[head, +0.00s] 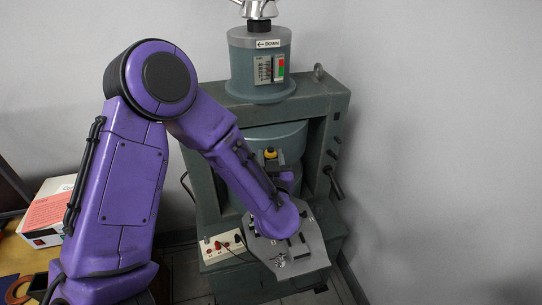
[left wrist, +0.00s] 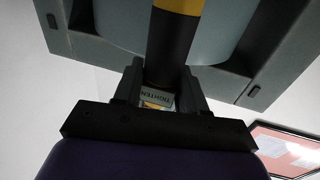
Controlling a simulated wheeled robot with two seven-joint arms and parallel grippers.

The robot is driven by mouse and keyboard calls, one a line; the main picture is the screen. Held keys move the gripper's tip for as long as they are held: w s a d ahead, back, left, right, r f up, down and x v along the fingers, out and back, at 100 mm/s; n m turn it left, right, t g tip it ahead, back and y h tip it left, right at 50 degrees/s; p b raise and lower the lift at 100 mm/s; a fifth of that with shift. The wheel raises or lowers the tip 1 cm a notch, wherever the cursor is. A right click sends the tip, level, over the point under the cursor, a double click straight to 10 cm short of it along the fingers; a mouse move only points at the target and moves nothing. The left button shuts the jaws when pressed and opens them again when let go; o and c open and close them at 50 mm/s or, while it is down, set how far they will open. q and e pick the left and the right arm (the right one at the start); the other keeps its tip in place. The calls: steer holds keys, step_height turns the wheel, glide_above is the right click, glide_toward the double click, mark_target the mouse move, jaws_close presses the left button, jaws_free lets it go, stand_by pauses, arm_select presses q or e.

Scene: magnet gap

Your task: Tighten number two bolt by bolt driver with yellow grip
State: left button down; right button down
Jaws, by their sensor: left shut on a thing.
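The bolt driver with yellow grip shows in the left wrist view as a black cylinder (left wrist: 169,45) with a yellow band at the top edge. In the head view its yellow end (head: 270,153) shows in front of the grey magnet. My left gripper (left wrist: 160,82) is shut on the driver's black part. In the head view this gripper (head: 271,165) is small and partly hidden by my purple forearm. A label reading "TIGHTEN" shows between the fingers. I cannot make out the number two bolt in either view. My right gripper is not in view.
A grey plate (head: 312,258) with small fittings juts out in front. A white box with knobs and cables (head: 222,247) sits left of it. A bench with a red-and-white box (head: 45,212) stands at left.

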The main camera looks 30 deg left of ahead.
arm_select(q)
steer(key=shift+w+a+f, duration=0.1)
steer(key=shift+w+a, duration=0.05)
steer(key=shift+w, duration=0.05)
steer(key=shift+s, duration=0.15)
steer(key=shift+f+b, duration=1.8)
steer(key=shift+f, duration=1.15)
steer(key=shift+p, duration=0.55)
steer(key=shift+f+b, duration=0.5)
steer(key=shift+f, duration=0.35)
stand_by(1.9)
